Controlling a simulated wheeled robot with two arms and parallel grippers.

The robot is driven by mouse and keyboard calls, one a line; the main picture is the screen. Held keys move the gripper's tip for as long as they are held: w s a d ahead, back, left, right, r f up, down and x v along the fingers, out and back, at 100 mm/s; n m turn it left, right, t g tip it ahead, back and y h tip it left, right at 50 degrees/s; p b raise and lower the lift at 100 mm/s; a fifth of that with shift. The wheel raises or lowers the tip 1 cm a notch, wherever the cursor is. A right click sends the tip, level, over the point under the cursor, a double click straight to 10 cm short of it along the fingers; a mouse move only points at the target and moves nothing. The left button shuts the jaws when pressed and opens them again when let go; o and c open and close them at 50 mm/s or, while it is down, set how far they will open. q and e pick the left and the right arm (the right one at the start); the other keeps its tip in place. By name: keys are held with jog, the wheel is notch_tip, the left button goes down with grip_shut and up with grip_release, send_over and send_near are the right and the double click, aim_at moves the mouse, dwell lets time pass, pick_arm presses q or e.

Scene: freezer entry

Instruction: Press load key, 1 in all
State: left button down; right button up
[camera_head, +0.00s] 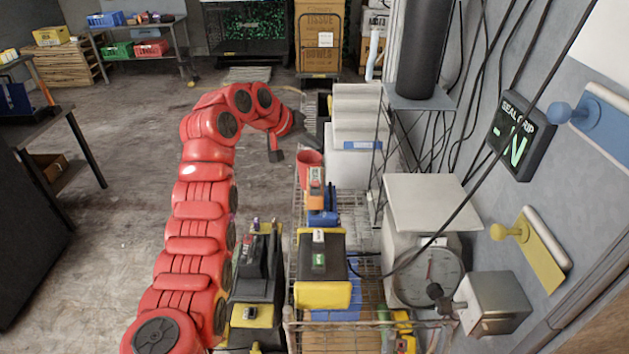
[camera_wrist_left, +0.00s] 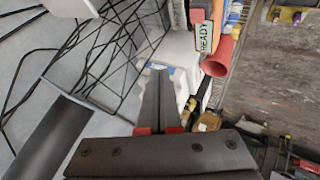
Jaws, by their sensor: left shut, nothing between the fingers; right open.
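My left gripper (camera_head: 300,138) reaches from the red arm over the far end of the wire rack, near a red cup (camera_head: 310,163). In the left wrist view its fingers (camera_wrist_left: 158,85) are shut with nothing between them. A small sign reading READY (camera_wrist_left: 203,38) shows there beside the red cup (camera_wrist_left: 219,56), apart from the fingers. In the head view an orange device with a pale label (camera_head: 316,188) stands just nearer than the cup. I cannot tell which part is the load key. My right gripper is not in view.
A wire rack (camera_head: 363,232) holds a black and yellow box (camera_head: 322,294) and white containers (camera_head: 355,112). A dial scale (camera_head: 427,270) stands at right. The wall carries a SEAL GRIP display (camera_head: 520,137), a blue lever (camera_head: 559,113) and a yellow lever (camera_head: 499,231).

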pick_arm(q)
jog(key=shift+f, duration=0.1)
jog(key=b, duration=0.1)
send_over(312, 185)
notch_tip(312, 185, down, 8)
jog(key=shift+r, duration=0.2)
jog(key=shift+w+f, duration=0.1)
jog(key=shift+f, duration=0.45)
dwell(1.7)
jog(key=shift+f+b, duration=0.4)
jog(key=shift+b, duration=0.25)
jog(key=shift+f+b, duration=0.35)
jog(key=shift+f, duration=0.15)
jog(key=shift+r, duration=0.15)
dwell(0.5)
jog(key=shift+r, duration=0.75)
